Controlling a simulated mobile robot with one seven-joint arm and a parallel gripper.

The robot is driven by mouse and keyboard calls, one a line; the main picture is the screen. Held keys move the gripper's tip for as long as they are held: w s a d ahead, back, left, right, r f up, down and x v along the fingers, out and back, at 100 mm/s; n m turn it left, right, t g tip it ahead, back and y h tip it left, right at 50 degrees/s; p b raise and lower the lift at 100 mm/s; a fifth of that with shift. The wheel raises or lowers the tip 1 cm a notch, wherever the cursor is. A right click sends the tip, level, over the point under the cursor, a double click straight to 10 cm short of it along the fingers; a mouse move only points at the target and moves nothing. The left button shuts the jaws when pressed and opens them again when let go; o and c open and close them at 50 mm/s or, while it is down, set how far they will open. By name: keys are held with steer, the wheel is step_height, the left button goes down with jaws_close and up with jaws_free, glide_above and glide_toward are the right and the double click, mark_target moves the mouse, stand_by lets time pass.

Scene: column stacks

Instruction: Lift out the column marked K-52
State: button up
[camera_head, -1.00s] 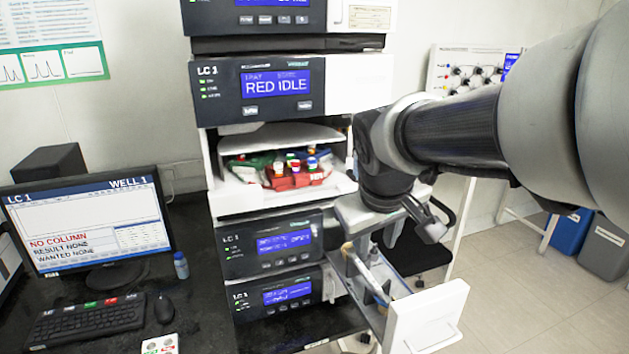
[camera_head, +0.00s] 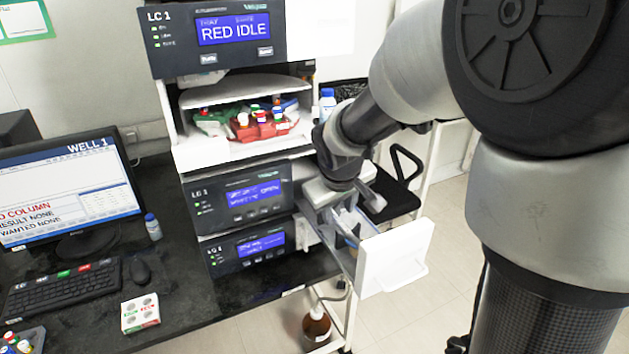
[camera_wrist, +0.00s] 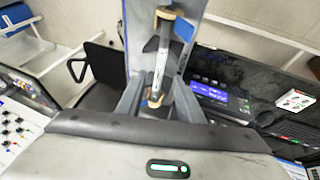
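A slim column (camera_wrist: 160,62) with brass-coloured ends and a pale middle lies in the pulled-out drawer (camera_wrist: 138,30) in the wrist view. No K-52 mark is readable. In the head view the column (camera_head: 349,222) shows partly inside the drawer, behind its white front panel (camera_head: 396,257). My gripper (camera_wrist: 162,84) reaches down into the drawer, its two fingers apart on either side of the column's near part. A gap seems to show beside the column. In the head view my gripper (camera_head: 343,212) is at the drawer's opening, its fingertips mostly hidden.
The LC stack stands left of the drawer, with a display reading RED IDLE (camera_head: 232,29). A shelf holds a red rack of vials (camera_head: 262,127). A monitor (camera_head: 68,193) and keyboard (camera_head: 62,288) are on the black bench. A brown bottle (camera_head: 316,326) stands below.

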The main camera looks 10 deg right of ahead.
mark_target(338, 219)
steer(key=x, duration=0.4)
steer(key=shift+w, duration=0.1)
steer(key=shift+r, duration=0.1)
jaws_close()
